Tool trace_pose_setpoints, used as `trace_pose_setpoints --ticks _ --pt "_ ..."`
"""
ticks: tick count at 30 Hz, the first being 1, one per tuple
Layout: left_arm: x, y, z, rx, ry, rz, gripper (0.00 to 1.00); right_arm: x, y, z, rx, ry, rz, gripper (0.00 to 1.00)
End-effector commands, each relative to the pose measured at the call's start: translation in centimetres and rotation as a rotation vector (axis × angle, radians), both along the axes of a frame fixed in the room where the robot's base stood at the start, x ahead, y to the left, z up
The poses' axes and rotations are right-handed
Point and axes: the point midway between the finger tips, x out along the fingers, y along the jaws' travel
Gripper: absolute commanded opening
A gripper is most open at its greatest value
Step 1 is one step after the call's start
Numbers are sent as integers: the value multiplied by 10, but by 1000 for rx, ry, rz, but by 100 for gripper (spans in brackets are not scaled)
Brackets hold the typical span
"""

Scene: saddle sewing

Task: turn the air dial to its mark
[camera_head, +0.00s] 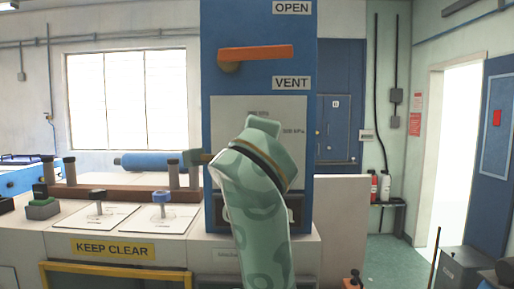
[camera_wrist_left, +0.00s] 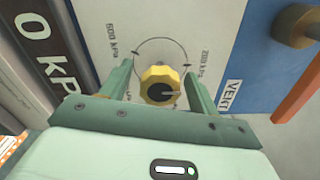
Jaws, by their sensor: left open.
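The air dial is a yellow fluted knob (camera_wrist_left: 160,85) on a pale panel (camera_wrist_left: 205,30), seen in the left wrist view. My left gripper (camera_wrist_left: 158,76) is open, with one green finger on each side of the knob. I cannot tell whether the fingers touch it. In the head view my patterned green arm covers the dial and most of the panel (camera_head: 226,112). My right gripper is not in view.
An orange lever (camera_head: 262,52) lies level on the blue cabinet (camera_head: 213,20), between the "OPEN" and "VENT" labels. A display reading "0 KPA" (camera_wrist_left: 45,45) is beside the panel. A bench with a blue roller (camera_head: 150,161) and a "KEEP CLEAR" label (camera_head: 113,249) is left.

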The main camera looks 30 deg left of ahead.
Motion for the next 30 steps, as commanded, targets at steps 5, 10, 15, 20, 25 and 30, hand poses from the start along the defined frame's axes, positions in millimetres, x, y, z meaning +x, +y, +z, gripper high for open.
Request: trace_pose_setpoints --ticks 5,10,15,20,25,30 --pt "-6 -5 0 0 -2 -1 61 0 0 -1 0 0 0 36" --pt "-34 -23 -1 -3 -5 -6 61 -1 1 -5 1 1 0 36" --pt "-77 -47 2 0 -5 -2 61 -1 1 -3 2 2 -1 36" --pt "-110 -68 4 3 -2 -3 61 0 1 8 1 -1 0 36" --pt "-130 -80 1 1 0 -2 61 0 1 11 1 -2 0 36" --pt "-137 -85 0 1 -1 -2 61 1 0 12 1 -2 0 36"
